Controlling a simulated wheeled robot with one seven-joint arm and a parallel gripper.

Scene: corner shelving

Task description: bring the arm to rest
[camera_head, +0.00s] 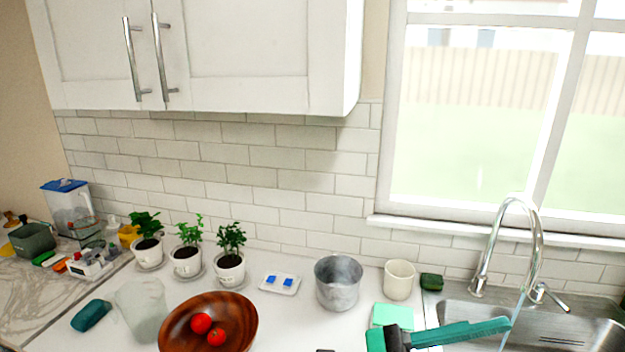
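A small dark shape (325,350) shows at the bottom edge, too cut off to identify.
The white counter (285,325) holds a wooden bowl (178,333) with two tomatoes, several potted plants (230,268), a metal pot (338,290) and a cream cup (399,279). The sink (575,330) and faucet (487,255) are right. A cabinet (240,50) overhangs.

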